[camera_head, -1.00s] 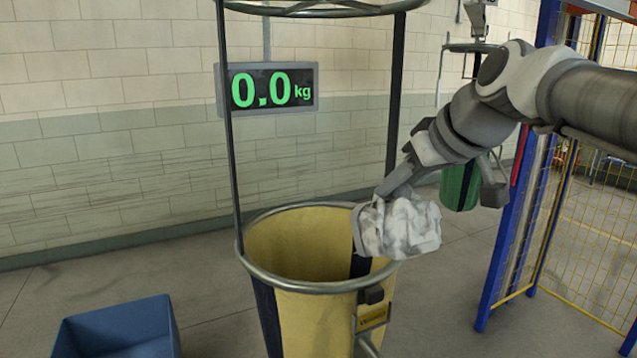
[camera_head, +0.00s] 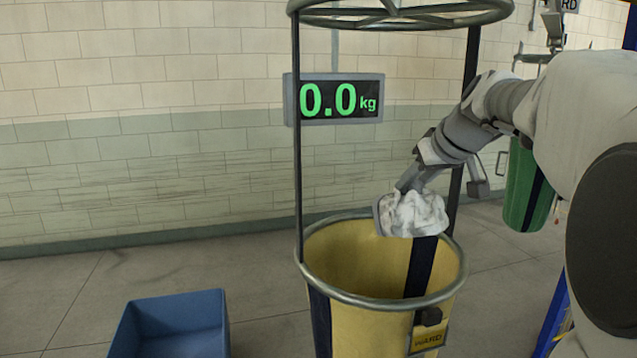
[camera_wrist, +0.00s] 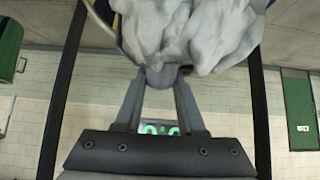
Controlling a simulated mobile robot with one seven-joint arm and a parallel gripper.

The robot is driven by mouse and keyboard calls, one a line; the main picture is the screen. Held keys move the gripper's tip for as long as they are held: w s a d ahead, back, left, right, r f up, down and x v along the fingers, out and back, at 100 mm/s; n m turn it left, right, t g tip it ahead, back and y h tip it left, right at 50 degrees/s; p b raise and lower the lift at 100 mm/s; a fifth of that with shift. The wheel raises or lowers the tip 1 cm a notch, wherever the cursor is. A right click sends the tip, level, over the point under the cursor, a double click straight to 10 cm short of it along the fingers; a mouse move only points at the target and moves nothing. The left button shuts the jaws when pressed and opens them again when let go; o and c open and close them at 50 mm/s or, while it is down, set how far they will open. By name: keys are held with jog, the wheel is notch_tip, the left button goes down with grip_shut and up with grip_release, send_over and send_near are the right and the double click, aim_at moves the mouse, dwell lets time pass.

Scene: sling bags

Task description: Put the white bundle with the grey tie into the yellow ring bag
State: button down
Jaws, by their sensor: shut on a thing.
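The white bundle (camera_head: 415,214) is a crumpled cloth bundle. It hangs from my gripper (camera_head: 404,190) above the mouth of the yellow ring bag, inside the rim outline toward the back right. In the wrist view the bundle (camera_wrist: 190,35) is at the top, with its grey tie (camera_wrist: 161,77) between the fingertips of my gripper (camera_wrist: 160,80). The yellow ring bag (camera_head: 345,255) has a round metal rim, dark vertical straps and a yellow label reading WARD. It looks empty where I can see inside.
A blue bin (camera_head: 172,325) stands on the floor to the left. A display (camera_head: 340,98) reading 0.0 kg is behind the bag. Dark uprights (camera_head: 297,150) rise from the rim to an upper ring (camera_head: 400,14). A green bag (camera_head: 525,188) hangs at the right.

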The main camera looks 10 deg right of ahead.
jog(key=w+f, duration=0.1)
jog(key=w, duration=0.7)
jog(key=shift+a+p, duration=0.15)
jog(key=shift+p, duration=0.15)
jog(key=shift+c, duration=2.1)
grip_release()
jog(key=a+b+v, duration=0.1)
jog(key=v, duration=1.5)
jog(key=s+a+f+g, duration=0.1)
jog(key=s+a+f, duration=0.7)
jog(key=f, duration=0.5)
jog(key=s+a+f+g, duration=0.2)
jog(key=s+a+f, duration=0.7)
jog(key=s+f, duration=0.4)
jog(key=shift+s+a+f, duration=0.15)
jog(key=shift+s+a, duration=0.15)
